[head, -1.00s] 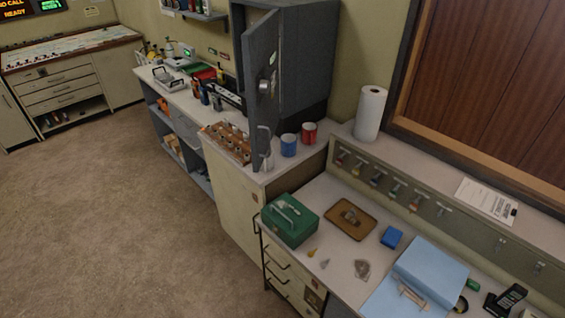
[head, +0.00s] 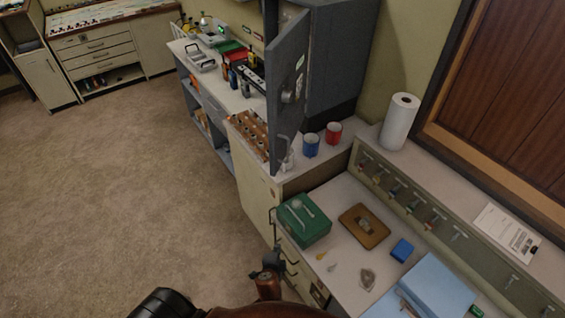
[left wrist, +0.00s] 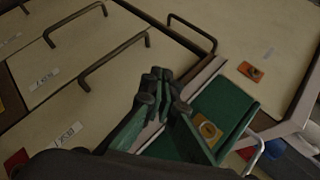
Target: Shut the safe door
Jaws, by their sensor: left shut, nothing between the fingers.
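The grey safe (head: 343,62) stands on the cream cabinet against the wall. Its door (head: 285,98) hangs wide open, swung out toward the front, with a round dial and a handle on the face that shows. My left gripper (head: 268,273) is low in the head view, in front of the drawers and well below and apart from the door. In the left wrist view the left gripper's fingers (left wrist: 160,78) are shut together with nothing between them. The safe is not clear in the left wrist view. My right gripper is not in view.
A blue mug (head: 311,146) and a red mug (head: 334,133) stand in front of the safe. A rack of stamps (head: 250,132) sits left of the door. A green cash box (head: 303,220) is on the desk's near corner. Drawer handles (left wrist: 113,58) jut out. The carpet is open.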

